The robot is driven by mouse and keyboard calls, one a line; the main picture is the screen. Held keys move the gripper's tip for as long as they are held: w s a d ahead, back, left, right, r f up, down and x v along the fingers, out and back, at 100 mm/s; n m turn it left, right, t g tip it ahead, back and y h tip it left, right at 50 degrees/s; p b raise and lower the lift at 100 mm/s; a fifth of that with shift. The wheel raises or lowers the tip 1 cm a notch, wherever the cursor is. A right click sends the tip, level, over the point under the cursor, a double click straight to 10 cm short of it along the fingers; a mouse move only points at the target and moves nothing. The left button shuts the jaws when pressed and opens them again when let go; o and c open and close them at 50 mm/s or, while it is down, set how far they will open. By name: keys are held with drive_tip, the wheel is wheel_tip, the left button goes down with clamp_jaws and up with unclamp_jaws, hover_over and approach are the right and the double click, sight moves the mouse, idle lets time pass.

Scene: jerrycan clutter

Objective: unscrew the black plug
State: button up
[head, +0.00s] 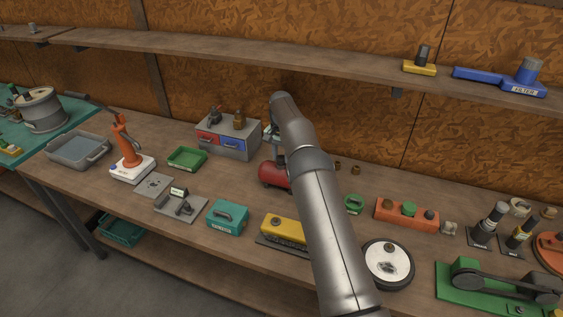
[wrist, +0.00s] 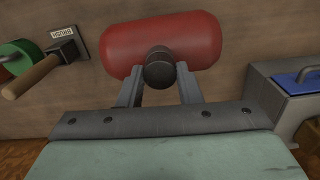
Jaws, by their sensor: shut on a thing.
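The black plug (wrist: 158,72) sits on the side of a red rounded tank (wrist: 165,42) in the wrist view. My gripper (wrist: 158,84) has one grey finger on each side of the plug and is shut on it. The plug appears still seated against the tank; its thread is not visible. In the head view the red tank (head: 271,174) lies on the bench, partly behind my arm, and the plug is hidden there. My gripper is mostly hidden behind my arm in that view.
A grey cabinet (head: 227,146) with red and blue drawers stands just left of the tank. A yellow block (head: 283,228) lies in front, with a round white-faced disc (head: 388,262) to its right. A wooden shelf (head: 300,51) runs above the bench.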

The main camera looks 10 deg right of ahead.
drive_tip(key=n, duration=0.5)
drive_tip(key=shift+p, duration=0.35)
drive_tip(key=n, duration=0.5)
drive_tip(key=o, duration=0.6)
drive_tip(key=shift+n, duration=0.3)
drive_tip(key=shift+c, duration=0.2)
drive_tip(key=shift+o, duration=0.6)
drive_tip(key=shift+r, duration=0.1)
